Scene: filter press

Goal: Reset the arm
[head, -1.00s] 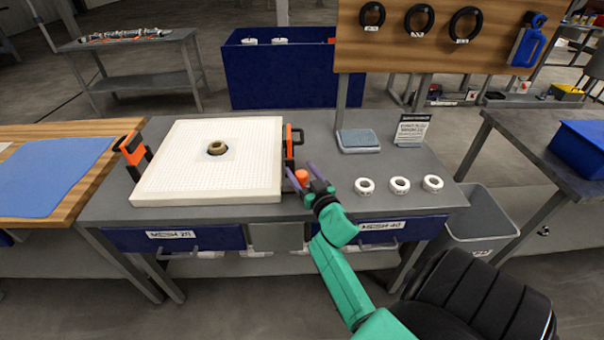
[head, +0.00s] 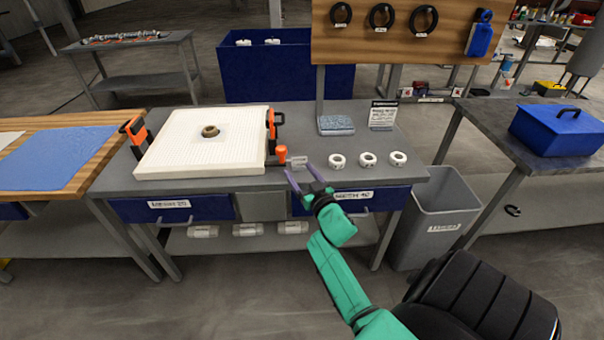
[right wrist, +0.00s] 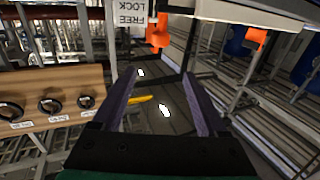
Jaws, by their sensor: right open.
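My right gripper (head: 307,174) is in front of the press table's front edge, near the MESH 40 drawer (head: 350,199). Its two fingers are spread and hold nothing; they also show spread in the right wrist view (right wrist: 160,90). The white filter plate (head: 203,158) lies on the grey table (head: 300,120) with a brown ring at its centre. An orange clamp (head: 136,130) stands at its left edge and another (head: 271,125) at its right edge. An orange knob (head: 281,154) is just beyond my right fingertips, apart from them. My left gripper is out of view.
Several white rings (head: 368,159) sit right of the gripper on the table. A blue sponge (head: 336,124) and a sign (head: 382,115) stand behind. A grey bin (head: 436,215) is right of the table, and a blue toolbox (head: 557,130) sits on the right bench.

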